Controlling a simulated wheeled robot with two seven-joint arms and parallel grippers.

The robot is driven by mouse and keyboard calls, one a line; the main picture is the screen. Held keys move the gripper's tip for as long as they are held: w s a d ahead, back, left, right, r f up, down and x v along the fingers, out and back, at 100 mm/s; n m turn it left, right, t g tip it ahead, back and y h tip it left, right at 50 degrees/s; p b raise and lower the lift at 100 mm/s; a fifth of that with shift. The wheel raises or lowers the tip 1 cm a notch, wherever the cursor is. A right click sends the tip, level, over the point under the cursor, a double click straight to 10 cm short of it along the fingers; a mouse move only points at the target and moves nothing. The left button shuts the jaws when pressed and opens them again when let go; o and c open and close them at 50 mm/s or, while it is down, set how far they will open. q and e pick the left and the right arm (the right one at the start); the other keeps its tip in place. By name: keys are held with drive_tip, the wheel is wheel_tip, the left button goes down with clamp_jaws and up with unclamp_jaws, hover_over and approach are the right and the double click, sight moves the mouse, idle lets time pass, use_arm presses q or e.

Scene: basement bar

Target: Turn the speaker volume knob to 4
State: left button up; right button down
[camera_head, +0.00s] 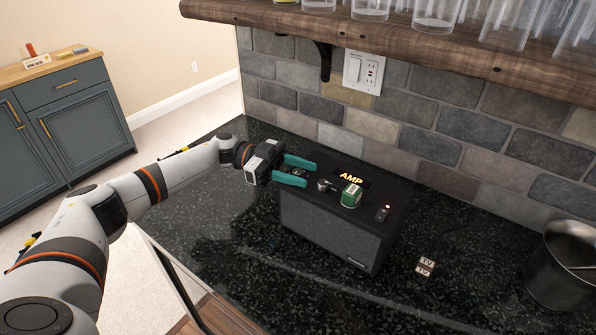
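The speaker (330,230) is a black box with a grey grille front, standing on the dark counter, with "AMP" lit in yellow on its top. A small dark and metallic knob (324,185) is on the top, near the left side. Its number setting is too small to read. My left gripper (309,174) reaches in from the left with teal fingers apart, just left of the knob and not visibly touching it. Nothing shows between its fingers. My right gripper is not in view.
A green and white object (351,195) sits on the speaker top right of the knob, with a red-lit switch (382,213) further right. A metal pot (562,265) is at far right. A wooden shelf (430,48) with glasses hangs above. The counter (240,245) left of the speaker is clear.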

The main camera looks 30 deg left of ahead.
use_arm(q)
drive_tip(key=a+b, duration=0.4)
drive_tip(key=a, duration=0.8)
drive_tip(key=shift+s, duration=0.35)
